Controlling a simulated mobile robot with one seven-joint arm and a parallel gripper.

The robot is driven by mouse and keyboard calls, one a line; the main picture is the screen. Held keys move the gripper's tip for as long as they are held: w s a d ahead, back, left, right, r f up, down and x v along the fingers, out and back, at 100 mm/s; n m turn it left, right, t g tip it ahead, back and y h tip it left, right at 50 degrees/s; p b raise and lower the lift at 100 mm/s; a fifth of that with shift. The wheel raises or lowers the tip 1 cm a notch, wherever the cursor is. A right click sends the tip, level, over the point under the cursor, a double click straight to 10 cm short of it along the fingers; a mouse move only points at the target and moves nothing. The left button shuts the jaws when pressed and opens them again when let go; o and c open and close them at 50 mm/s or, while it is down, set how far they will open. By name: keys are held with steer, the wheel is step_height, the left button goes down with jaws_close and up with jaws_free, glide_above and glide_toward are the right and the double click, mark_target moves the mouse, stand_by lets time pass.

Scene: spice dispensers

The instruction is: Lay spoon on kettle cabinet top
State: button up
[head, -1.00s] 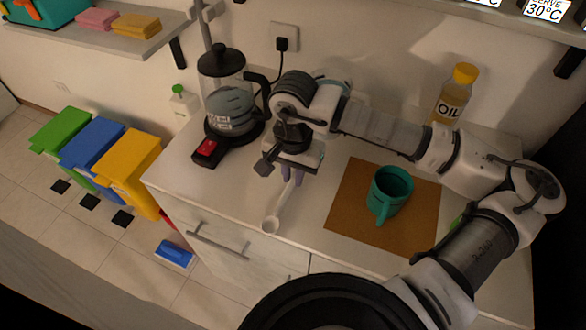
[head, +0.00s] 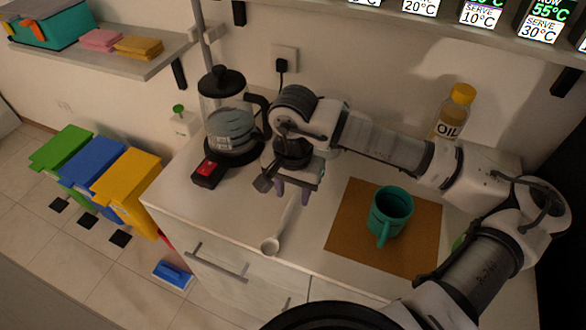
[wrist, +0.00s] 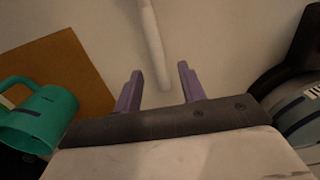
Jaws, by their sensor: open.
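A white spoon (head: 272,243) lies on the white kettle cabinet top (head: 225,203), its bowl toward the front edge and its handle running back under my gripper. My gripper (head: 292,189) is above the cabinet top with its purple fingers pointing down, close to the handle's end. In the wrist view my gripper (wrist: 160,80) is open and empty. The spoon's handle (wrist: 153,45) shows there beyond the fingertips, its end between them in the picture and apart from both. The bowl is out of the wrist view.
The kettle (head: 232,125) on its base with a red switch stands left of my gripper. A teal mug (head: 391,212) sits on a brown mat (head: 350,220) to the right. An oil bottle (head: 455,112) stands at the back. The front left of the top is clear.

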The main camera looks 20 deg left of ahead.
step_height(320, 180, up, 12)
steer(key=b, duration=0.2)
steer(key=shift+r, duration=0.2)
